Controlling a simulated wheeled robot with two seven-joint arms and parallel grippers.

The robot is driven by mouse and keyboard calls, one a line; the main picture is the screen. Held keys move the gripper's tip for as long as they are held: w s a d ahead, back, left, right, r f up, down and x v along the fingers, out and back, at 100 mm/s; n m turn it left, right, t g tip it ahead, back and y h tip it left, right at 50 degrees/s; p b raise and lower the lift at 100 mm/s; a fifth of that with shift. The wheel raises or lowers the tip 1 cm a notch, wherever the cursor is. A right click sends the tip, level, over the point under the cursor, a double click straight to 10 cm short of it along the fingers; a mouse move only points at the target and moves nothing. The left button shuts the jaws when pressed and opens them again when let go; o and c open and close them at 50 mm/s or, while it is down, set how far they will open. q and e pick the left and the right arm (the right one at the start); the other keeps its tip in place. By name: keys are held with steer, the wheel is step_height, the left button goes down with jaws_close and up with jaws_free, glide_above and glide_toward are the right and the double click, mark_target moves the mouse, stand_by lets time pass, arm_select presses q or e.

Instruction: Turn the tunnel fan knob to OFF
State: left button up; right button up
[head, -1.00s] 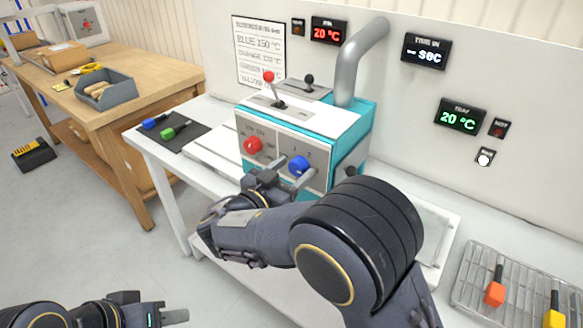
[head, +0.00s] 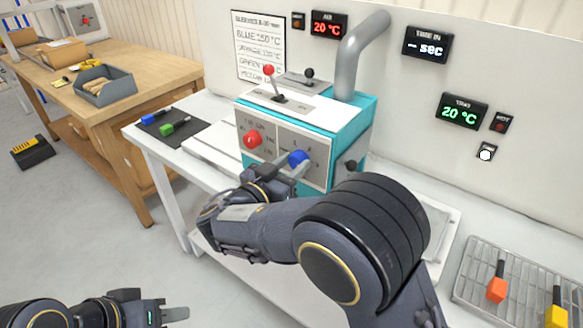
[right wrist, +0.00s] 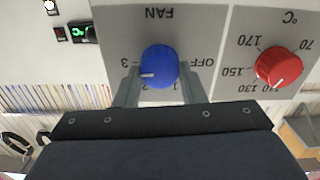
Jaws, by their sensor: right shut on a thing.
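The blue fan knob (head: 298,158) is on the front panel of the teal and white machine (head: 345,130). My right gripper (head: 293,174) reaches it from the front. In the right wrist view, upside down, the blue knob (right wrist: 159,68) sits between the two fingers of my right gripper (right wrist: 159,84), which is shut on it. The knob's white mark points left, toward the 3 side. The OFF label (right wrist: 203,62) is on the right, and the lower labels are partly hidden. My left gripper (head: 172,314) is low at the left, apart from everything; its opening is unclear.
A red temperature knob (head: 252,140) is beside the fan knob and also shows in the right wrist view (right wrist: 279,67). A red-topped lever (head: 268,70) stands on top of the machine.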

steer(key=n+b, duration=0.3)
steer(key=shift+f, duration=0.25)
steer(key=n+b, duration=0.1)
steer(key=n, duration=0.2)
steer(key=shift+a+r+n+b, duration=0.1)
steer(key=shift+n+b, duration=0.2)
steer(key=shift+b, duration=0.1)
steer(key=n, duration=0.3)
steer(key=shift+w+n, duration=0.1)
steer(key=shift+n, duration=0.3)
steer(key=n, duration=0.4)
steer(key=shift+a+p, duration=0.1)
steer(key=shift+p, duration=0.25)
steer(key=n+p, duration=0.2)
steer(key=n, duration=0.3)
steer(key=n+p, duration=0.4)
steer(key=n, duration=0.1)
steer(key=shift+n, duration=0.3)
steer(key=n+p, duration=0.4)
steer(key=n, duration=0.1)
steer(key=shift+p, duration=0.35)
steer(key=shift+d+f+n+p, duration=0.1)
steer(key=shift+f+n+p, duration=0.05)
steer(key=shift+n+p, duration=0.9)
steer(key=shift+d+f+n+p, duration=0.15)
steer(key=shift+n+p, duration=0.55)
steer(key=shift+n, duration=0.65)
